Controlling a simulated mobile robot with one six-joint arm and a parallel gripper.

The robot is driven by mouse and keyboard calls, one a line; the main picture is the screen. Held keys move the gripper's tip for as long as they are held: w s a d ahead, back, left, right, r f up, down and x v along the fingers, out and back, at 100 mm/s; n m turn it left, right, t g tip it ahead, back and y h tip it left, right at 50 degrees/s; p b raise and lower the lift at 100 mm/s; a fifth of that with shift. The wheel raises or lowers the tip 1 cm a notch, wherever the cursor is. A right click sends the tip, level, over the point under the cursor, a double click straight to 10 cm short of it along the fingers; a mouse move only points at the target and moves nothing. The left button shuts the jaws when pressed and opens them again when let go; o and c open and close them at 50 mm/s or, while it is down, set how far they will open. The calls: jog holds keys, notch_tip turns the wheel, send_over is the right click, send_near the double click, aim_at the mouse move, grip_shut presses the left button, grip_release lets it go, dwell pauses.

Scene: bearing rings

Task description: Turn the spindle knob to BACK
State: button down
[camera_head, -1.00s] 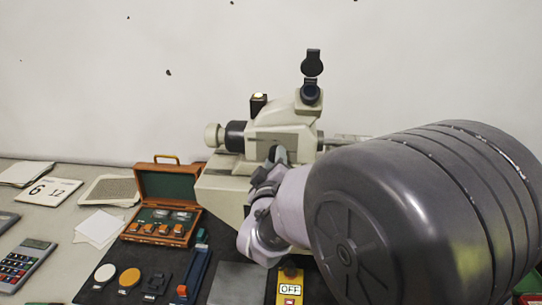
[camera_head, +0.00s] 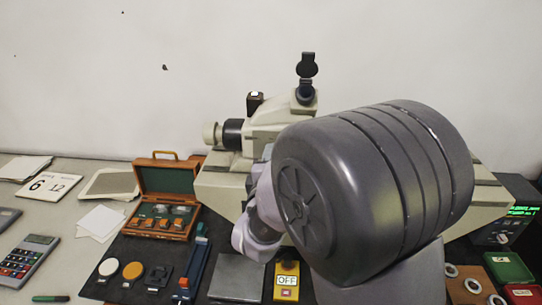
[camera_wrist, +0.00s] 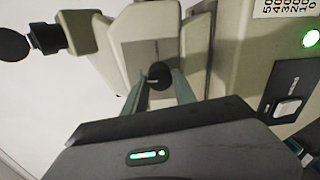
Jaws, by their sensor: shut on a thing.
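In the wrist view a round black knob (camera_wrist: 160,75), likely the spindle knob, sits on the front of the beige instrument (camera_wrist: 195,50). My gripper (camera_wrist: 159,82) has a finger on each side of the knob and is shut on it. Any position marking on the knob cannot be read. In the head view the instrument (camera_head: 270,125) stands against the wall, and my large grey arm link hides its right-hand front, the knob and most of my gripper.
A green lit button (camera_wrist: 309,38) and a white rocker switch (camera_wrist: 288,107) are right of the knob. A yellow OFF box (camera_head: 287,292), an open wooden case (camera_head: 165,183) and small discs lie on the dark mat. Rings and trays (camera_head: 508,267) are at right.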

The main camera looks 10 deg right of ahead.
jog(key=shift+n, duration=0.4)
jog(key=c, duration=1)
grip_release()
jog(key=shift+s, duration=0.1)
jog(key=b+v, duration=1)
jog(key=v, duration=0.7)
jog(key=shift+b, duration=0.3)
